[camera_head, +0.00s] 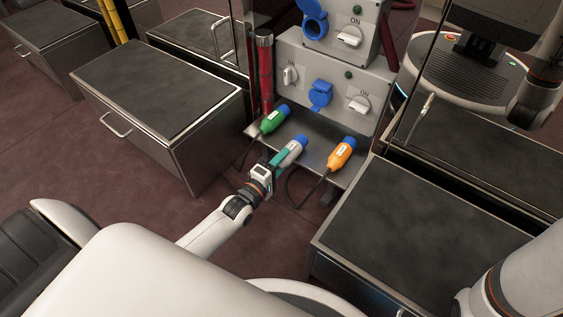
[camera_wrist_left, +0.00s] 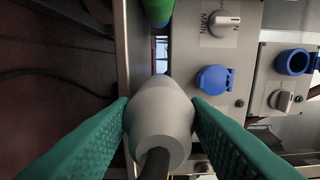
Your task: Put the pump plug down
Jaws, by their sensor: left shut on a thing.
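My left gripper (camera_head: 276,160) is shut on a grey plug with a blue tip (camera_head: 293,148), at the front edge of a metal shelf (camera_head: 313,150). In the left wrist view the plug's grey body (camera_wrist_left: 160,112) sits between the two green fingers, with its dark cable running toward the camera. I cannot tell whether the plug touches the shelf. A green plug (camera_head: 273,121) lies on the shelf to its left, and an orange plug (camera_head: 342,154) lies to its right, both with blue tips. My right gripper is out of view.
A grey panel above the shelf carries a blue socket (camera_head: 320,94) and white switches (camera_head: 359,104). A dark-topped cabinet (camera_head: 155,85) stands at left, another (camera_head: 420,240) at right. A red pipe (camera_head: 265,75) rises behind the shelf. Cables hang at its front.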

